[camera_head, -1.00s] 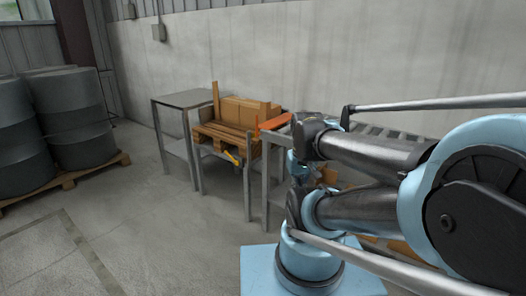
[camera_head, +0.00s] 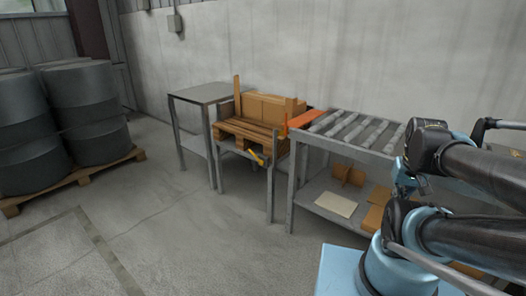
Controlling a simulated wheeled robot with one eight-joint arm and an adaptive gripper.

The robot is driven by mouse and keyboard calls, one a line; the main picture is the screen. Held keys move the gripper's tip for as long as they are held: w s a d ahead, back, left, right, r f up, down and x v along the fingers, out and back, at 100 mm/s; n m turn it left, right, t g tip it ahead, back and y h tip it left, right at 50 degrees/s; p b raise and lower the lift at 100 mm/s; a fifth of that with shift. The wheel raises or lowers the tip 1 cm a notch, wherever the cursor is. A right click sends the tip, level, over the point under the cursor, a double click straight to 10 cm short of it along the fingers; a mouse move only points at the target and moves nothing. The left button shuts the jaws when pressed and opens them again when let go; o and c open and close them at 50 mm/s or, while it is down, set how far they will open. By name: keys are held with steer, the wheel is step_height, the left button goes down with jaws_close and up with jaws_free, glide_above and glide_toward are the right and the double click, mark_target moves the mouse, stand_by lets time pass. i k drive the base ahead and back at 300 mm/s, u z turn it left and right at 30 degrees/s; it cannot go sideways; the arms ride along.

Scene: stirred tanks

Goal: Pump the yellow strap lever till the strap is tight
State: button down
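The yellow strap lever (camera_head: 256,158) is small in the view. It sits slanted at the front edge of the middle stand, below a small wooden pallet (camera_head: 236,141). Tan boxes (camera_head: 268,108) stand on the pallet, with upright wooden pieces at both ends. I cannot make out the strap itself at this size. My arm is at the right, well apart from the lever, with the roller table between. My gripper cannot be made out in the view.
A bare metal table (camera_head: 203,93) stands left of the pallet. A roller table (camera_head: 350,128) stands right of it, with an orange piece (camera_head: 303,118) at its left end and cardboard pieces below. Dark drums (camera_head: 88,112) stand on a pallet at far left. The floor in front is clear.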

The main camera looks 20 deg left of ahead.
mark_target(261, 162)
steer(key=u, duration=0.05)
steer(key=k, duration=1)
steer(key=u, duration=0.55)
steer(key=i, duration=1.5)
steer(key=z, duration=0.05)
